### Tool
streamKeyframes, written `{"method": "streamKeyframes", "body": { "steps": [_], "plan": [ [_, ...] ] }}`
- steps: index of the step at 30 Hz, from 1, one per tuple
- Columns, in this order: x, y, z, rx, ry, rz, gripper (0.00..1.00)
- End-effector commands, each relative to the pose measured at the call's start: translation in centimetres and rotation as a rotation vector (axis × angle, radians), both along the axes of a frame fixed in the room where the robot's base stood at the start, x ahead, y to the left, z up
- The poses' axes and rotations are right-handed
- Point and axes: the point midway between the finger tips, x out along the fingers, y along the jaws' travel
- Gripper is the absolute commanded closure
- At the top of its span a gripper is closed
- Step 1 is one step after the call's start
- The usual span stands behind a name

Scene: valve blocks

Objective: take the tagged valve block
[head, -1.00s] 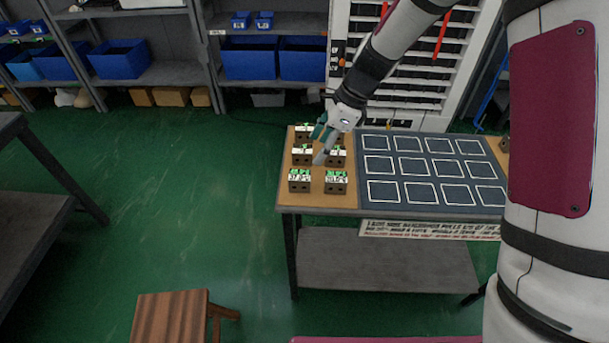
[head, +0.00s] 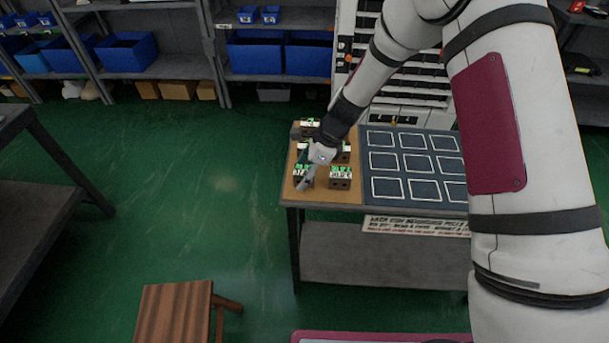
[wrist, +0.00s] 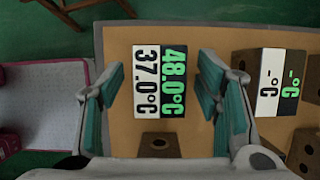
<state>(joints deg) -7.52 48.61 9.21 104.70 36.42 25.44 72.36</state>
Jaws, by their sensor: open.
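A brown valve block (wrist: 145,100) with a white and a black label, reading 37.0°C and 48.0°C, lies between my gripper's fingers in the wrist view. My gripper (wrist: 160,72) is open, with one teal-padded finger on each side of the label. I cannot tell if the fingers touch it. In the head view my gripper (head: 306,183) is over the front left block (head: 297,182), covering part of it. The front right block (head: 340,178) stands beside it. Another block (wrist: 277,88) in the wrist view has labels showing only "-°C".
More blocks stand behind on the tan board, including a back left one (head: 309,129). A dark panel with white outlined squares (head: 410,163) covers the table's right side and looks empty. A wooden stool (head: 175,310) stands on the green floor in front.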

Motion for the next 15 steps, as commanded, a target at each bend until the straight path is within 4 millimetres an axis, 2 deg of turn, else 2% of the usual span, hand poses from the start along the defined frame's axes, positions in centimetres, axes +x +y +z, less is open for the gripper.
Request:
{"method": "streamKeyframes", "body": {
  "steps": [8, 11, 15],
  "plan": [
    [0.04, 0.16, -0.4, 0.0, -0.001, 0.001, 0.42],
    [0.03, 0.16, -0.4, 0.0, -0.001, 0.001, 0.6],
    [0.03, 0.16, -0.39, 0.0, -0.001, 0.001, 0.92]
  ]
}}
